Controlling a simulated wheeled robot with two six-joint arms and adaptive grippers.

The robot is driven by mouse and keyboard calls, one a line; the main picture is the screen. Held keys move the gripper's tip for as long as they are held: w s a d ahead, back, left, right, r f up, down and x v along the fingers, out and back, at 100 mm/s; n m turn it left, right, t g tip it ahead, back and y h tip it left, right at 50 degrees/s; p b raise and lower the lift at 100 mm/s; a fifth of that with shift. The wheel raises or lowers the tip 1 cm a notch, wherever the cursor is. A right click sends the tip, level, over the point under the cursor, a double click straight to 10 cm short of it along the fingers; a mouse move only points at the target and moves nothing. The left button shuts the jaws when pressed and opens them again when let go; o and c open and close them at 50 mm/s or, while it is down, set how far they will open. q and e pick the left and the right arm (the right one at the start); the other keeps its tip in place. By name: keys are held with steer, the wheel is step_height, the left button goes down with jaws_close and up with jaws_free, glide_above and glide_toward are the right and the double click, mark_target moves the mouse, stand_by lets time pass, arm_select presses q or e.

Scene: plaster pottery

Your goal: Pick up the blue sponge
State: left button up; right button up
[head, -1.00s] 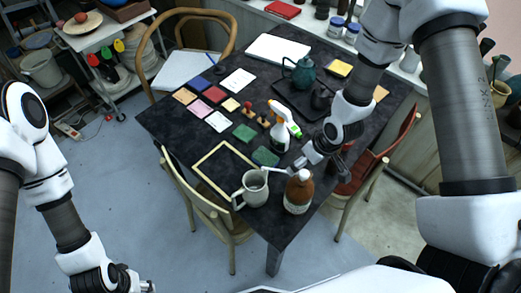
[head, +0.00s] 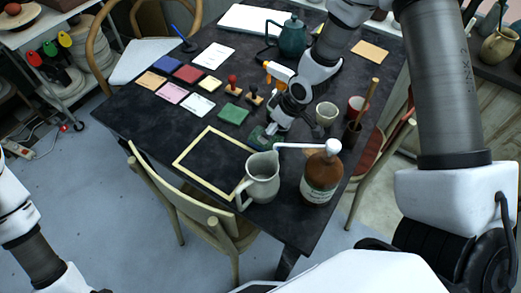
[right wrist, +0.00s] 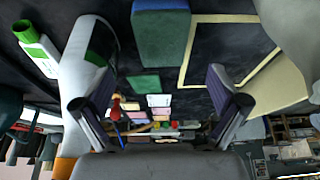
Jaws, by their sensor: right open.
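A blue-green block, which looks like the sponge (head: 257,139), lies on the dark table between the wooden frame and my right gripper. In the right wrist view the sponge (right wrist: 160,38) is at the top middle, with a paler blue strip at the picture's top edge. My right gripper (head: 272,128) is low over the table beside the sponge and partly hides it in the head view. Its two fingers (right wrist: 162,95) are spread wide with nothing between them. My left gripper is out of the picture; only my left arm shows.
A grey pitcher (head: 262,178) and a brown bottle with a white pump (head: 321,178) stand close in front. A pale wooden frame (head: 178,162) lies to the left. A white spray bottle (right wrist: 88,60) is close to one finger. Stamps and coloured cards lie farther back.

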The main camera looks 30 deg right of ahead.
steer(key=shift+f, duration=0.4)
steer(key=shift+w+a+f+p, duration=0.1)
steer(key=shift+a+f+p, duration=0.05)
steer(key=shift+f+p, duration=0.25)
steer(key=p+x, duration=0.1)
steer(key=x, duration=0.4)
steer(key=shift+a+f, duration=0.1)
steer(key=shift+f, duration=0.05)
steer(key=shift+w+f, duration=0.1)
steer(key=shift+f, duration=0.05)
steer(key=shift+f, duration=0.15)
steer(key=c, duration=0.8)
steer(key=shift+c, duration=0.3)
